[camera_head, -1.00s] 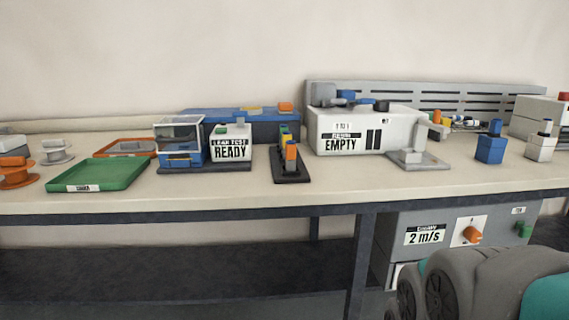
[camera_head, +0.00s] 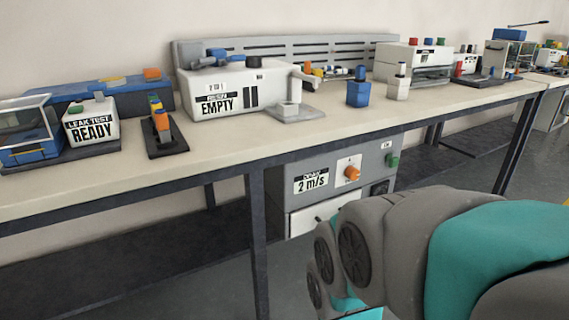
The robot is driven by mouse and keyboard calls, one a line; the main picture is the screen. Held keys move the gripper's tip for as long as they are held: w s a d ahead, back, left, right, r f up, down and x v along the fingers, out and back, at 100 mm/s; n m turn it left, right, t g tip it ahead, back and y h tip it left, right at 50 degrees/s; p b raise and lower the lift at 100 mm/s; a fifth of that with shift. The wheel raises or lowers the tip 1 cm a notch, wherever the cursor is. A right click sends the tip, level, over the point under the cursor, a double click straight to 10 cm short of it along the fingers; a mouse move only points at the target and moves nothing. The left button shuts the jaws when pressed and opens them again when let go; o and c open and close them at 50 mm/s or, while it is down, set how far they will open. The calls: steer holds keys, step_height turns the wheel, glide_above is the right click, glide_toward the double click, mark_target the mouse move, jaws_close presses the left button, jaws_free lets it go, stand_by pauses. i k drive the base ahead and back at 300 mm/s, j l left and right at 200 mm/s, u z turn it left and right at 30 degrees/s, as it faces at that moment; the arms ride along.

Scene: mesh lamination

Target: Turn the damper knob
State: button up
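An orange knob (camera_head: 352,173) sits on a white plate on the front of a grey box (camera_head: 335,190) under the bench. A label (camera_head: 311,182) reading "2 m/s" is left of the knob, and a green knob (camera_head: 393,160) is to its right. I take the orange knob for the damper knob, but its lettering is too small to read. My grey and teal arm fills the lower right, in front of the box's lower part. My gripper is not in view.
The bench (camera_head: 210,155) carries a white machine (camera_head: 215,80) marked "EMPTY", a "LEAK TEST READY" unit (camera_head: 92,122) and blue and white bottles. A dark bench leg (camera_head: 257,230) stands left of the box.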

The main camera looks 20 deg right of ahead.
mark_target(351, 172)
steer(key=z, duration=0.35)
steer(key=l+z, duration=0.4)
steer(key=l, duration=0.15)
steer(key=i+l+z, duration=0.15)
steer(key=l+z, duration=0.25)
steer(key=l, duration=0.15)
